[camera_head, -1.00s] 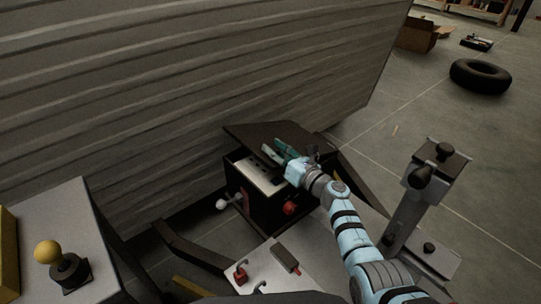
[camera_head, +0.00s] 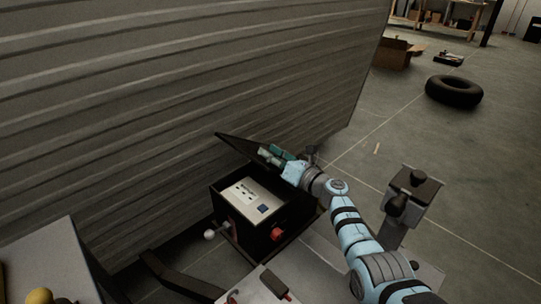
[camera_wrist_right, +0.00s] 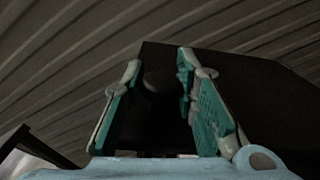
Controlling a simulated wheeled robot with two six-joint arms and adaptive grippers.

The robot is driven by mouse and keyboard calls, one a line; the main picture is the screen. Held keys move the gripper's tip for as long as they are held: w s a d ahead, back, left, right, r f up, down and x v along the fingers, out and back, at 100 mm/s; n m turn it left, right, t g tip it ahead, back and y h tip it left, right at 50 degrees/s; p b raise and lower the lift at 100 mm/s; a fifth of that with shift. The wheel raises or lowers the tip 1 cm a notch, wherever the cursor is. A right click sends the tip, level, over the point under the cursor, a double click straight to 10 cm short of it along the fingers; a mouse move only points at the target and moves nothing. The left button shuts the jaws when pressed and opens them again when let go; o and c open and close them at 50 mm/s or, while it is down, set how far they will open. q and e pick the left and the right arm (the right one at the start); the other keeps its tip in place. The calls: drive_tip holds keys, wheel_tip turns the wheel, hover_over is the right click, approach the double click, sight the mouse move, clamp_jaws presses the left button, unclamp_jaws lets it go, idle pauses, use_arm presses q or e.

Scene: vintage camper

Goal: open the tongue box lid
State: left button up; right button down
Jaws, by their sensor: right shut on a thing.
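The black tongue box (camera_head: 229,207) stands on the trailer frame against the ribbed camper wall. Its dark lid (camera_head: 242,146) is raised and tilted up toward the wall. The box is open, and a pale panel or label (camera_head: 247,195) shows inside. My right gripper (camera_head: 273,154) is at the raised lid, shut on it near its right side; the exact contact is hard to see. In the right wrist view the teal fingers (camera_wrist_right: 159,65) stand apart with the dark lid (camera_wrist_right: 250,80) behind and between them. My left gripper is not in view.
The ribbed camper wall (camera_head: 170,95) rises close behind the lid. A red knob (camera_head: 276,234) and a white ball handle (camera_head: 210,234) stick out at the box.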

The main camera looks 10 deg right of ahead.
drive_tip(key=c, duration=1.2)
unclamp_jaws()
drive_tip(key=shift+c, duration=0.2)
drive_tip(key=v, duration=0.7)
drive_tip(key=shift+s+d, duration=0.15)
drive_tip(key=shift+d, duration=0.05)
